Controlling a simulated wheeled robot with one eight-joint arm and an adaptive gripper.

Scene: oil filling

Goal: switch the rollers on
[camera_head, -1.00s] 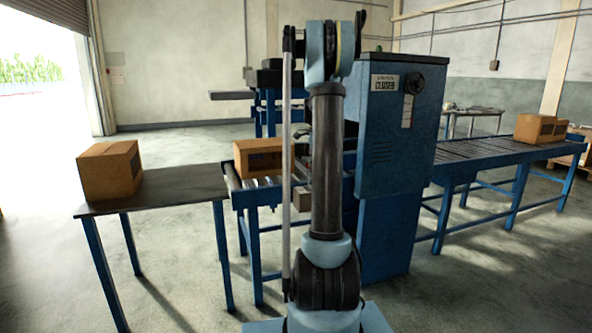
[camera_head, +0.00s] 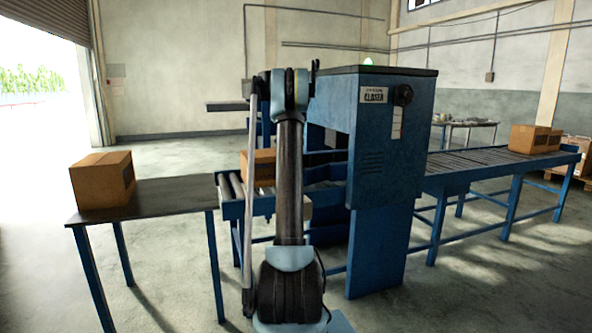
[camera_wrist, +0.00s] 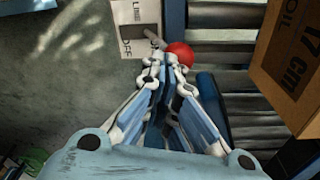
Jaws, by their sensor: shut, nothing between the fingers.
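In the wrist view a switch plate (camera_wrist: 133,28) carries the words LINE and OFF. A lever with a red ball knob (camera_wrist: 180,54) sticks out beside it, over the edge of the conveyor. My gripper (camera_wrist: 165,62) is shut and empty, its fingertips right at the lower left of the knob; I cannot tell whether they touch it. The conveyor rollers (camera_wrist: 240,80) lie to the right in the wrist view. In the head view my arm hides the gripper and the lever.
A carton (camera_wrist: 290,55) marked OIL 17 CM sits on the rollers right of the knob. The blue closing machine (camera_head: 378,150) stands right of my arm. Another carton (camera_head: 103,180) is on the side table (camera_head: 170,193), and cartons (camera_head: 533,138) rest on the far conveyor.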

